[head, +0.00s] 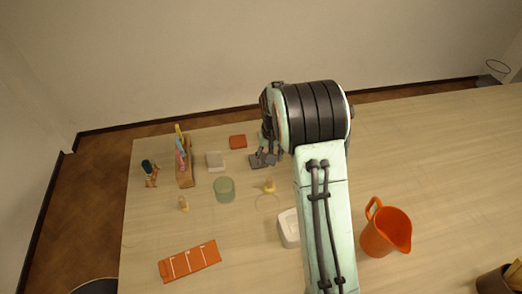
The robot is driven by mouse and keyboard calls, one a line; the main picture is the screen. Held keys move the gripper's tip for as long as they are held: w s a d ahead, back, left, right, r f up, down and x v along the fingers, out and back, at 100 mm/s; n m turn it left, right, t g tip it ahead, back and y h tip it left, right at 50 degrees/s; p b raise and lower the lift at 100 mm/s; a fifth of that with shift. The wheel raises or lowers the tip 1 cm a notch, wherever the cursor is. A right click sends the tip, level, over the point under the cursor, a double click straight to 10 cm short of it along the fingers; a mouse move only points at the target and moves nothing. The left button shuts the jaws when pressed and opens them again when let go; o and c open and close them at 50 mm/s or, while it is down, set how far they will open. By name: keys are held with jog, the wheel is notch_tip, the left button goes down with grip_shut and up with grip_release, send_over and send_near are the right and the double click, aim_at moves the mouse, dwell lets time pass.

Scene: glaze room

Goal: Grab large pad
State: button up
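Two small block-like pads lie on the table's far left part: an orange-red one (237,142) and a pale grey one (215,161) to its left and nearer. The pale one looks a little bigger; I cannot tell for sure which is the large pad. My gripper (264,159) is just right of the orange-red pad and a little nearer, apart from both pads in the picture. Its dark fingers are small and partly hidden by my arm, so I cannot see whether they are open or shut. I see nothing clearly held.
Around them on the table (455,150) are a wooden rack with coloured sticks (186,175), a green cup (224,190), small yellowish pieces (184,204), an orange marked tray (189,261), a white dish (288,228) and an orange jug (386,232).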

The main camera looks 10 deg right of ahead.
aim_at(270, 178)
jog(key=shift+g, duration=0.4)
jog(key=f, duration=0.6)
jog(key=s+f, duration=0.1)
jog(key=f, duration=0.2)
jog(key=shift+s+f, duration=0.1)
jog(key=shift+f, duration=0.2)
grip_shut()
